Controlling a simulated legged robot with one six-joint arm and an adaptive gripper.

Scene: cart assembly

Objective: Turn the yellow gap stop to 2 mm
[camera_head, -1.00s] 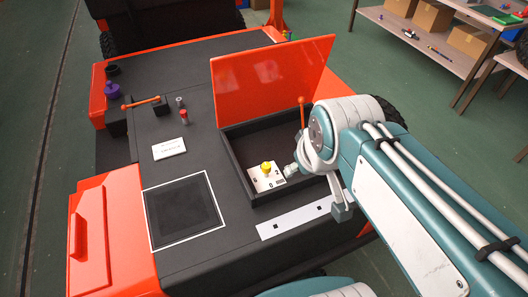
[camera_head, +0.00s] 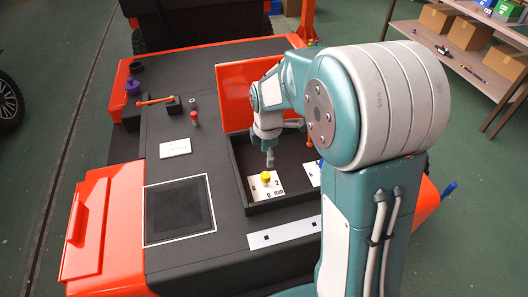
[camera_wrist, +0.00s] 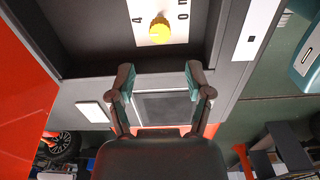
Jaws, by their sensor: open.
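The yellow gap stop (camera_head: 266,177) is a small knob on a white plate (camera_head: 276,186) with printed numbers, inside the open black compartment of the cart. It also shows at the top of the wrist view (camera_wrist: 160,31), with a "4" and a "0" legible beside it. My gripper (camera_head: 269,162) is above and just behind the knob in the head view. In the wrist view my gripper (camera_wrist: 158,72) has its two fingers spread with nothing between them. The fingertips appear apart from the knob. The knob's exact setting is too small to read.
The raised orange lid (camera_head: 232,95) stands behind the compartment, close to my arm. Dark compartment walls (camera_head: 240,178) surround the plate. A black square panel (camera_head: 178,210), an orange-handled lever (camera_head: 155,101) and a red knob (camera_head: 195,118) lie to the left. Shelves with boxes (camera_head: 470,34) stand at back right.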

